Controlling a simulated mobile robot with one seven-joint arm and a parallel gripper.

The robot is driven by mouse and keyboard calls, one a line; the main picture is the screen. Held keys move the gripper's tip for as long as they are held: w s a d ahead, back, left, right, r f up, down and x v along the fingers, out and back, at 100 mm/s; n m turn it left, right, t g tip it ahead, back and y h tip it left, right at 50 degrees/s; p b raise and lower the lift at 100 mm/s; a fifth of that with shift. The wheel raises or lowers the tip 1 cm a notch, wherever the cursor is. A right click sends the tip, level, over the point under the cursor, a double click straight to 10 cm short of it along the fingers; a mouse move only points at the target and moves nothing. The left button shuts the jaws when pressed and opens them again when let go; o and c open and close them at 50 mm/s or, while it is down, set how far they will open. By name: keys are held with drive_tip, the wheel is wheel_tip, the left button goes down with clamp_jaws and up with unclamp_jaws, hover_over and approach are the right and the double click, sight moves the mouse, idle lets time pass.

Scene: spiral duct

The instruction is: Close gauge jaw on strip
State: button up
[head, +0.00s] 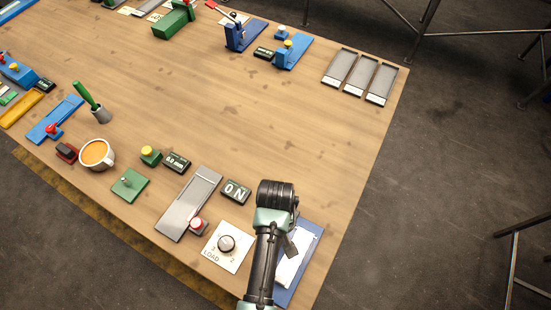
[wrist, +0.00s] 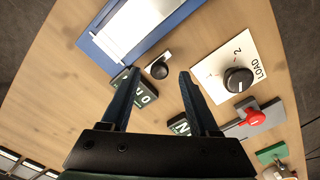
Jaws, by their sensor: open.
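My gripper (wrist: 160,73) is open and empty in the wrist view, its two dark fingers apart. A black knob with a pale lever (wrist: 160,69) shows between the fingertips; I cannot tell how far below them it is. Beyond it lies a blue plate (head: 311,243) bearing a pale flat piece (head: 290,270); the plate also shows in the wrist view (wrist: 103,32). In the head view my arm covers part of the plate and hides the fingers. No part is labelled as a gauge jaw or strip. A green block with a yellow knob (head: 150,156) stands beside a "0.0 mm" display (head: 177,162).
A LOAD dial (head: 227,243), an "ON" display (head: 236,191) and a grey plate (head: 190,200) with a red button (head: 197,225) lie left of my arm. An orange-filled cup (head: 97,154) stands farther left. The table's middle is clear. Grey trays (head: 360,75) lie at the far right.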

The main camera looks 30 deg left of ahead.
drive_tip(key=shift+f, duration=0.95)
clamp_jaws()
idle(0.8)
